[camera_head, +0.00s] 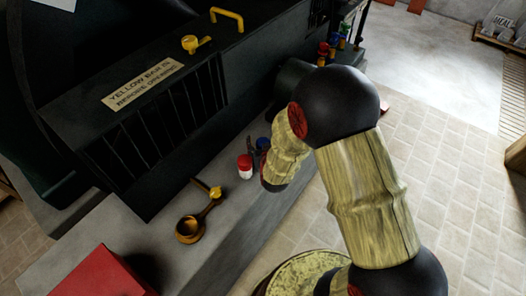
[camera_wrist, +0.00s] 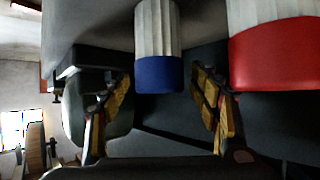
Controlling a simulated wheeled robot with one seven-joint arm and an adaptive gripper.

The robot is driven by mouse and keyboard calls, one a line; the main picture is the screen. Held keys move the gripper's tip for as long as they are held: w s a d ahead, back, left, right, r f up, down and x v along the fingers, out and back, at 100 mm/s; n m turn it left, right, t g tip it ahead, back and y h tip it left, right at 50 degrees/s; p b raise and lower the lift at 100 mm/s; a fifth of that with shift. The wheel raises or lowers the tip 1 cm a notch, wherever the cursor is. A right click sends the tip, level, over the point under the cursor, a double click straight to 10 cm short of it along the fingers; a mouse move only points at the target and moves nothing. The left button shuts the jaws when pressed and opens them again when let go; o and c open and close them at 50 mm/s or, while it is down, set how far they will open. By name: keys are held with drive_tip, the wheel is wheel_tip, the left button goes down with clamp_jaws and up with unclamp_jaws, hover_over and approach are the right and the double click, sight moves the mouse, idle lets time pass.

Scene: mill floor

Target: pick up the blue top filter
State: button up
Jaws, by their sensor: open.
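The blue top filter, a white ribbed cylinder with a blue end, shows in the wrist view (camera_wrist: 158,72), hanging from the top of the picture. In the head view only its blue top (camera_head: 263,143) shows, partly hidden by my arm. My gripper (camera_wrist: 162,98) is open, with one yellow-padded finger on each side of the blue end. I cannot tell whether either finger touches it. A similar filter with a red top stands beside it, at right in the wrist view (camera_wrist: 275,45) and in the head view (camera_head: 245,168).
The filters stand on a grey ledge (camera_head: 150,240) along a dark machine (camera_head: 130,110) with a slatted side. A yellow cup with a handle (camera_head: 190,229) and a red box (camera_head: 98,275) are further along it. Tiled floor (camera_head: 440,150) lies open at right.

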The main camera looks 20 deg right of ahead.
drive_tip(key=b+x, duration=0.1)
drive_tip(key=x, duration=0.2)
drive_tip(key=shift+w+f, duration=0.2)
drive_tip(key=shift+w, duration=0.05)
drive_tip(key=shift+r, duration=0.1)
drive_tip(key=shift+c, duration=1.1)
drive_tip(key=c, duration=1.1)
drive_tip(key=shift+c, duration=0.9)
